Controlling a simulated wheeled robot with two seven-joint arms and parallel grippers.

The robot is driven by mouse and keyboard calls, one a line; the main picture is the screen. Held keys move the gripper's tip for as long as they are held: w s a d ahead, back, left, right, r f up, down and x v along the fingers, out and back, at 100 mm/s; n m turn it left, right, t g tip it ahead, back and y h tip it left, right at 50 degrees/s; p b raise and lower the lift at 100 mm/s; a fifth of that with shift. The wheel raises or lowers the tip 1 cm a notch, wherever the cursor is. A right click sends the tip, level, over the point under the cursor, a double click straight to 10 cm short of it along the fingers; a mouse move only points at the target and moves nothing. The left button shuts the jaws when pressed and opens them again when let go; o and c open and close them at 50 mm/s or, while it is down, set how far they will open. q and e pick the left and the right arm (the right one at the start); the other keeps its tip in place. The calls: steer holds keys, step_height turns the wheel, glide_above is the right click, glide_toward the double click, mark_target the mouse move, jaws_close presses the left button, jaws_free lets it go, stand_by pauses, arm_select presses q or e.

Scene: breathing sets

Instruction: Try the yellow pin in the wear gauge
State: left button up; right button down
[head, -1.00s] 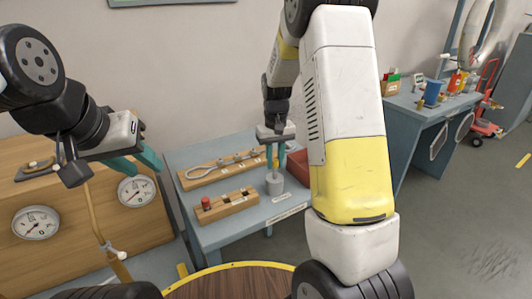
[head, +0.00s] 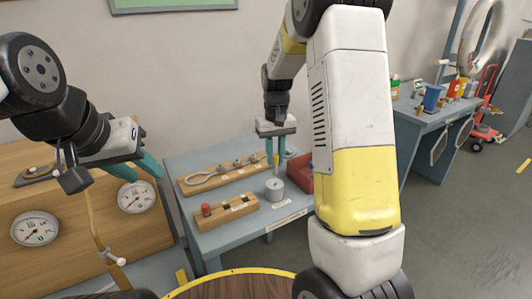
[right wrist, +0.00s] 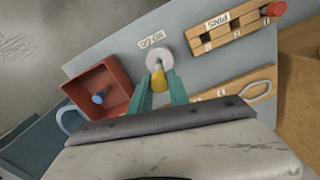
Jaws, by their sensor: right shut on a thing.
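The wear gauge, a grey cylinder (head: 274,192) with a hole in its top, stands on the blue-grey table. My right gripper (head: 276,160) is above it, clear of its top. In the right wrist view my right gripper (right wrist: 160,92) is shut on the yellow pin (right wrist: 160,80). The pin's grey end points down toward the gauge (right wrist: 158,53); whether it is in line with the hole I cannot tell. My left gripper (head: 136,168) is open and empty at the left, in front of the gauge panel and away from the table.
A wooden pin block (head: 228,209) with a red pin stands left of the gauge. Behind it lies a wooden board (head: 200,185) with a looped tool. A red tray (right wrist: 118,75) right of the gauge holds a blue pin (right wrist: 99,97). A second table stands further right.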

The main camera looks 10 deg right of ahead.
mark_target(275, 165)
steer(key=shift+f, duration=0.15)
stand_by(0.3)
steer(key=shift+f, duration=1.55)
steer(key=shift+f, duration=0.4)
steer(key=shift+r, duration=0.1)
stand_by(0.4)
steer(key=shift+r, duration=2.05)
